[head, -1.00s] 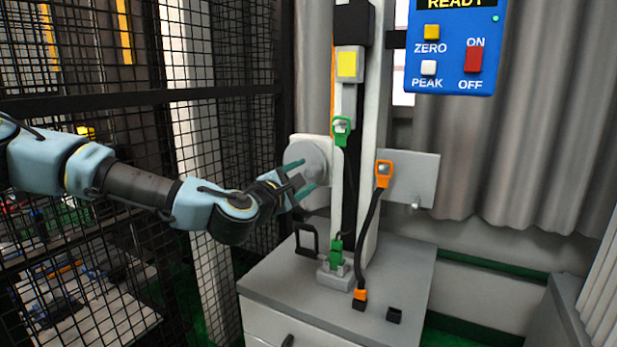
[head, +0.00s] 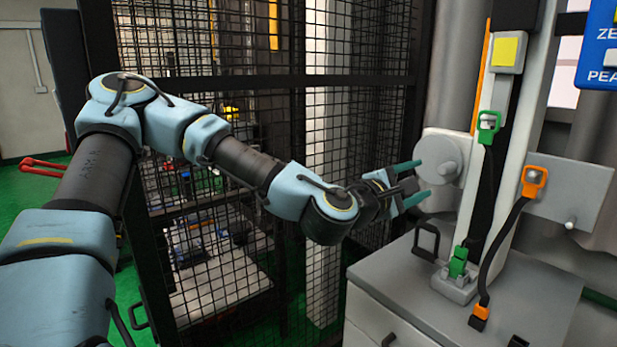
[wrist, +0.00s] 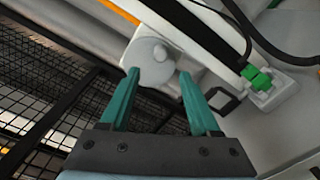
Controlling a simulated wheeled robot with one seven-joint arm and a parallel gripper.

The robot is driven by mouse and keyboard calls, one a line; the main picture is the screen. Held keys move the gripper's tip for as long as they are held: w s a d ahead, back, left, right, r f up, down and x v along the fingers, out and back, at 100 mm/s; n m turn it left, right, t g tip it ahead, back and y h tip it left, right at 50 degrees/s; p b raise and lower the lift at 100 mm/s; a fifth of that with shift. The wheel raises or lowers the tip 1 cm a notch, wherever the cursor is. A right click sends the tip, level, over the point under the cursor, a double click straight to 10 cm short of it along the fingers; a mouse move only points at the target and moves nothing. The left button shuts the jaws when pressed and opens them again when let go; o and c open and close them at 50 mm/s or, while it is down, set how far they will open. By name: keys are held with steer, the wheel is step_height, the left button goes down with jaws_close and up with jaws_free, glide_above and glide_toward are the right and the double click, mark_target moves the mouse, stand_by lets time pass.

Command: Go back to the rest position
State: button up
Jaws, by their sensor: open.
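My gripper (head: 412,181) is open and empty, with its two green fingers apart. In the head view it is at the left side of the drop tower, just left of and slightly below a round grey disc (head: 441,157). In the wrist view my gripper (wrist: 160,95) points towards the same disc (wrist: 153,62), which shows beyond the fingertips. Nothing sits between the fingers.
A black mesh fence (head: 250,90) stands close behind my arm. The tower column (head: 495,130) rises from a grey cabinet (head: 540,275). A blue control panel (head: 602,50) is at the right edge.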

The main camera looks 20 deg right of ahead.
steer(key=w+a+f+m+g+y+p, duration=0.15)
steer(key=a+f+m+y, duration=0.35)
steer(key=f, duration=0.6)
steer(key=w+a+f+m+y+p, duration=0.1)
steer(key=w+a+f+m+y, duration=0.15)
steer(key=a, duration=0.45)
steer(key=w+a+f+m+y, duration=0.2)
steer(key=w+a+f+y, duration=0.15)
steer(key=a, duration=0.45)
steer(key=a+r+y+p, duration=0.1)
steer(key=a+r+y, duration=0.2)
steer(key=a, duration=1.1)
steer(key=a+r+g+y+p, duration=0.1)
steer(key=a+r+y, duration=0.2)
steer(key=a, duration=1.2)
step_height(320, 180, up, 2)
steer(key=shift+a+r, duration=0.2)
steer(key=shift+r, duration=0.05)
